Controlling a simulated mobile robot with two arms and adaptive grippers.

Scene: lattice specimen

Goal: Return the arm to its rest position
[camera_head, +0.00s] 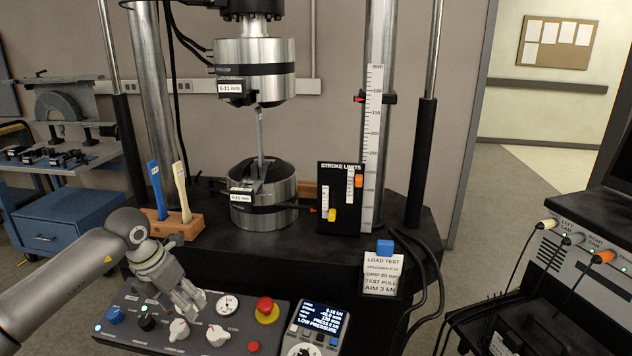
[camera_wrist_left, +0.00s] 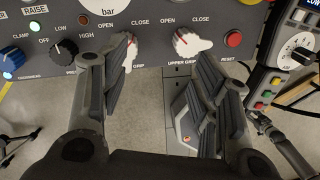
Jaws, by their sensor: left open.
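My left arm (camera_head: 60,285) comes in from the left. Its gripper (camera_head: 190,302) hangs over the control panel (camera_head: 125,325), close to the white knobs. In the left wrist view the fingers of the left gripper (camera_wrist_left: 168,75) are apart with nothing between them. The white upper grip knob (camera_wrist_left: 190,42) lies just beyond the fingertips. A second white knob is partly hidden by the left finger. My right gripper is not in view.
The test machine's upper grip (camera_head: 255,70) and lower grip (camera_head: 262,205) have a thin upright specimen (camera_head: 260,130) between them. A red mushroom button (camera_head: 265,306) and a display (camera_head: 322,318) are right of the gripper. A wooden block (camera_head: 175,228) holds two upright strips behind it.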

